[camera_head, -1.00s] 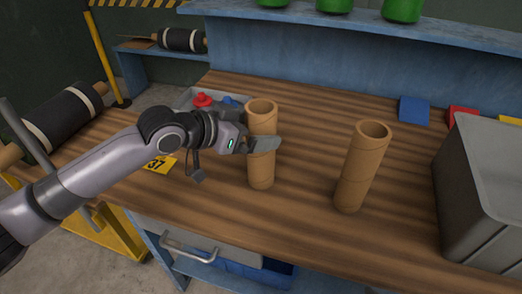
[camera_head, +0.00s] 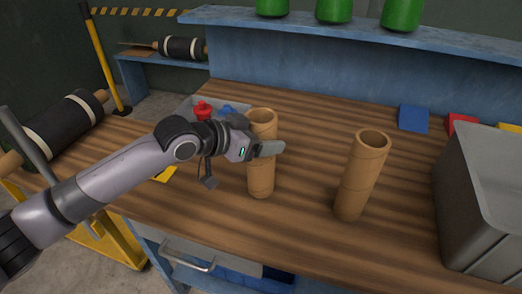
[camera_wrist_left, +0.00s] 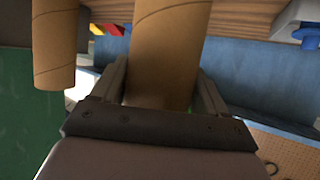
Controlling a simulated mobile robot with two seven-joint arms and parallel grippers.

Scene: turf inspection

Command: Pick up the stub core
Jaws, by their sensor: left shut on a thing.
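Two brown cardboard tube cores stand upright on the striped wooden bench (camera_head: 310,235). My left gripper (camera_head: 268,149) is shut around the upper part of the left core (camera_head: 261,178), which appears to still rest on the bench. In the left wrist view this core (camera_wrist_left: 170,50) sits between both fingers (camera_wrist_left: 163,88). The other core (camera_head: 360,180) stands apart to the right and also shows in the wrist view (camera_wrist_left: 53,45). The two look alike, so I cannot tell by marking which is the stub core. My right gripper is out of view.
A grey bin (camera_head: 490,200) stands at the bench's right. A tray with red (camera_head: 203,110) and blue pieces sits behind the held core. Blue (camera_head: 413,118), red and yellow pieces lie at the back right. Green cans (camera_head: 334,10) stand on the blue shelf above. The bench between the cores is clear.

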